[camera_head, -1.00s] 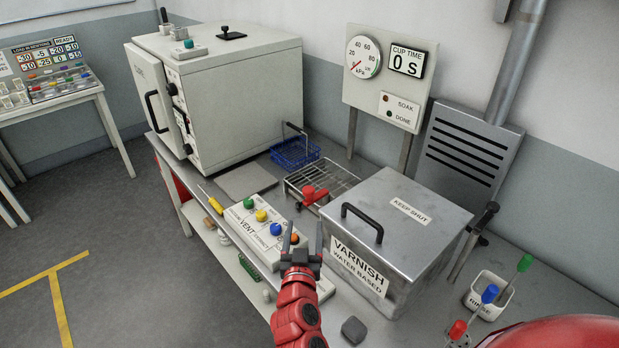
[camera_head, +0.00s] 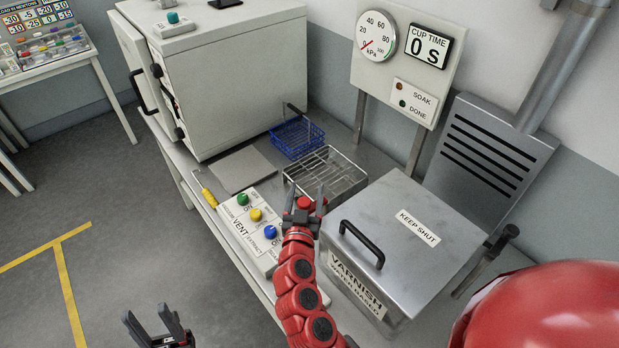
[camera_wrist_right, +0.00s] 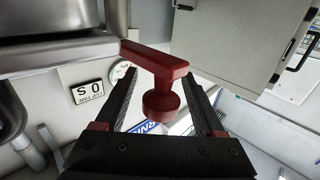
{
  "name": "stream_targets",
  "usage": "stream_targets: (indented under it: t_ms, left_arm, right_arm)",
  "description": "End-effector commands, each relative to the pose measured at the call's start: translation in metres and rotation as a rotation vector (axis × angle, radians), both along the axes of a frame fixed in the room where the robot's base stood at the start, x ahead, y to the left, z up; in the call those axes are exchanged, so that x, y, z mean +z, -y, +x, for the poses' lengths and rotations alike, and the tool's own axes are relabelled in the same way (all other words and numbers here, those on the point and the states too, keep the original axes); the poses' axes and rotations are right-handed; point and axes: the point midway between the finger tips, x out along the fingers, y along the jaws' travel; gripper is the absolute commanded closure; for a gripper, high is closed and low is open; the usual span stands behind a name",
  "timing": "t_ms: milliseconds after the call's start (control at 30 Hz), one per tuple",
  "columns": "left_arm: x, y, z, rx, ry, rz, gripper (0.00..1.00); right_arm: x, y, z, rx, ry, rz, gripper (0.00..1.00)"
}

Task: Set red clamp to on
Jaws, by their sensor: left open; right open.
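The red clamp (camera_head: 306,203) is at the left side of the varnish tank (camera_head: 395,250), by the wire rack, mostly hidden by my right gripper (camera_head: 305,194) in the head view. In the right wrist view the clamp (camera_wrist_right: 160,92) shows as a red arm with a round knob. The knob lies between the two open fingers of my right gripper (camera_wrist_right: 158,80); I see no clear contact. My left gripper (camera_head: 155,325) is open and empty at the lower left, over the floor, away from the clamp.
A vent panel (camera_head: 240,225) with green, yellow and blue knobs lies left of the right gripper. A wire rack (camera_head: 327,172) and blue basket (camera_head: 296,137) stand behind it. A large oven-like cabinet (camera_head: 225,75) is at the back left; a gauge board (camera_head: 405,60) stands behind the tank.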

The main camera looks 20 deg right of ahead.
Motion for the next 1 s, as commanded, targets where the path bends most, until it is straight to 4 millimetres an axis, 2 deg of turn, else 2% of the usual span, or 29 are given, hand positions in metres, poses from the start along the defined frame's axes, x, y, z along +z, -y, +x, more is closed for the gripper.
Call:
stream_targets:
  t_ms: [300,367,700,1000]
  left_arm:
    - [0.0006,-0.0001,0.0000,0.000,0.000,0.000,0.50]
    - [0.0005,-0.0001,0.0000,0.000,-0.001,0.000,0.50]
    - [0.0007,-0.0001,0.0000,0.000,0.000,0.000,0.50]
    - [0.0006,-0.0001,0.0000,0.000,0.000,0.000,0.50]
  right_arm:
    - [-0.0001,-0.0006,0.0002,0.001,0.001,0.000,0.29]
    - [-0.0001,-0.0006,0.0002,0.001,0.000,0.000,0.38]
    - [0.0000,-0.0007,0.0002,0.001,0.000,0.000,0.99]
    - [0.0002,-0.0007,0.0002,0.001,0.001,0.000,1.00]
